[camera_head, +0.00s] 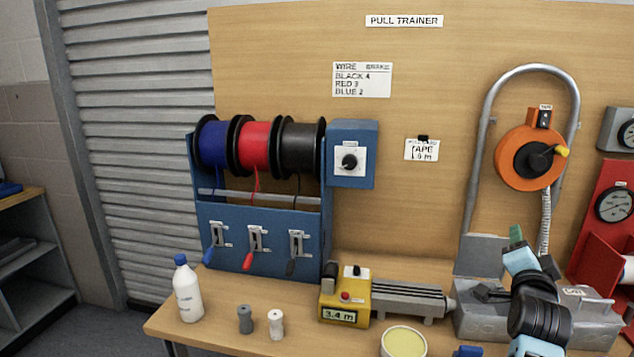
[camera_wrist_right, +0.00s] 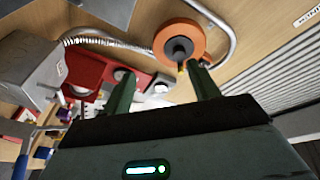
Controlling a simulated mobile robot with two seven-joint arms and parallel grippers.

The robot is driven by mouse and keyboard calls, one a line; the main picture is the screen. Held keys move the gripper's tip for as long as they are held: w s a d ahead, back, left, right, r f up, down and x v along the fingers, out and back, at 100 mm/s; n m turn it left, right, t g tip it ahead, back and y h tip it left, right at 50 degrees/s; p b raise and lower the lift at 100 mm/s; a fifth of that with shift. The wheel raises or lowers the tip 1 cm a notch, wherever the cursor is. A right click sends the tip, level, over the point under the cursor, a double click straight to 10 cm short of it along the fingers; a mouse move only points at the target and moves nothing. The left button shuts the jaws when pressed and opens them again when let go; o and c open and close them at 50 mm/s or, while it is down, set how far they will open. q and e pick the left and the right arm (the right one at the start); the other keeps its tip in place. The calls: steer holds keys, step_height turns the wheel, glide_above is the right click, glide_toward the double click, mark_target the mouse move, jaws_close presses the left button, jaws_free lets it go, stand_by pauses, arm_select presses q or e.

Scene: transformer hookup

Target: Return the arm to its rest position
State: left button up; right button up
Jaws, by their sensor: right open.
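My right arm rises from the lower right of the head view, in light blue with black bands. My right gripper (camera_head: 516,235) points up and away toward the board, in front of the grey metal box (camera_head: 480,255) and below the orange tape reel (camera_head: 532,157). In the right wrist view, the two green fingers of the right gripper (camera_wrist_right: 163,82) stand well apart, with nothing between them. The orange reel also shows beyond the fingers (camera_wrist_right: 190,32), apart from them. My left gripper is in neither view.
A blue rack (camera_head: 260,240) holds blue, red and black wire spools. A yellow meter (camera_head: 346,298), white bottle (camera_head: 187,290), two small spools, and a round tub (camera_head: 403,342) stand on the bench. A red gauge panel (camera_head: 605,215) is at the right. The bench's front left is mostly clear.

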steer(key=s+a+f+n+g+y+p, duration=0.1)
steer(key=s+a+f+n+y, duration=0.1)
steer(key=s+a+f+n, duration=0.5)
steer(key=s+a+f+n+g+y, duration=0.1)
steer(key=s+f+y, duration=0.25)
steer(key=f, duration=0.75)
steer(key=s+a+f+n+g+y+p, duration=0.1)
steer(key=s+a+f+n, duration=0.3)
steer(key=s+f, duration=0.45)
arm_select(q)
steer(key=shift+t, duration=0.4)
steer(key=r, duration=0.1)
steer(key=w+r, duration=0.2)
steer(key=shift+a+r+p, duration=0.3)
steer(key=shift+p, duration=0.05)
arm_select(e)
steer(key=s+a+f+n+g+y, duration=0.1)
steer(key=s+a+f+n, duration=0.1)
steer(key=s, duration=0.6)
steer(key=s+a+f+n+g+y, duration=0.1)
steer(key=s+a+f+g+y, duration=0.1)
steer(key=s+a+f, duration=0.3)
steer(key=s+a+f+n+g+y, duration=0.1)
steer(key=s+a+f, duration=0.3)
steer(key=s, duration=0.8)
step_height(320, 180, down, 2)
steer(key=shift+s+f+n+g+y, duration=0.25)
steer(key=shift+n+g+y, duration=0.15)
steer(key=shift+n, duration=0.4)
steer(key=shift+w+a, duration=0.1)
